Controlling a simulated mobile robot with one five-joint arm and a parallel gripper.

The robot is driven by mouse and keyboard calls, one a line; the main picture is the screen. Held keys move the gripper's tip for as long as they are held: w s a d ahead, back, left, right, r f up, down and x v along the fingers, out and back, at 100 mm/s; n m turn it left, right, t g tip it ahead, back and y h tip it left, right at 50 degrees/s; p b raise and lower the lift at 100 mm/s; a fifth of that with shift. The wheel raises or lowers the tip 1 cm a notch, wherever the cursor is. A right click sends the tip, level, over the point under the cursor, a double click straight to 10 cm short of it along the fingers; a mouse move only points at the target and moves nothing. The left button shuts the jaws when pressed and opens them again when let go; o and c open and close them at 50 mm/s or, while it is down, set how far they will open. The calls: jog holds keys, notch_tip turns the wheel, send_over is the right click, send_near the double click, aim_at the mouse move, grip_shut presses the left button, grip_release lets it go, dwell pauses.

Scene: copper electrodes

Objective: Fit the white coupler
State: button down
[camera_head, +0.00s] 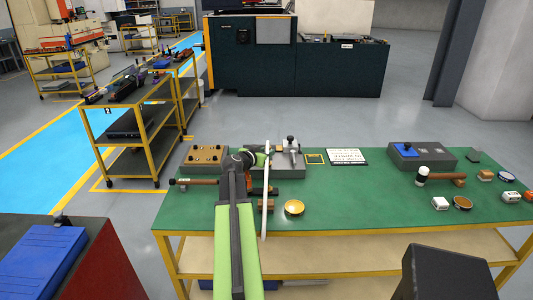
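My arm reaches up from the bottom over the green table, and my gripper (260,163) is at its far end, among the fixtures at the back left. The fingers are too small and partly hidden to tell whether they are open or shut. A long thin white bar (266,205) runs just right of my arm; I cannot tell if it touches my gripper. I cannot say for sure which thing is the white coupler. Small white blocks lie at the right, one (440,203) nearer the middle and one (510,197) near the right edge.
The green table (350,205) is bare in its middle.

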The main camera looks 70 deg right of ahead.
jog(key=shift+f+b, duration=0.9)
jog(key=shift+f, duration=0.1)
jog(key=c, duration=1.1)
grip_release()
jog(key=shift+a, duration=0.1)
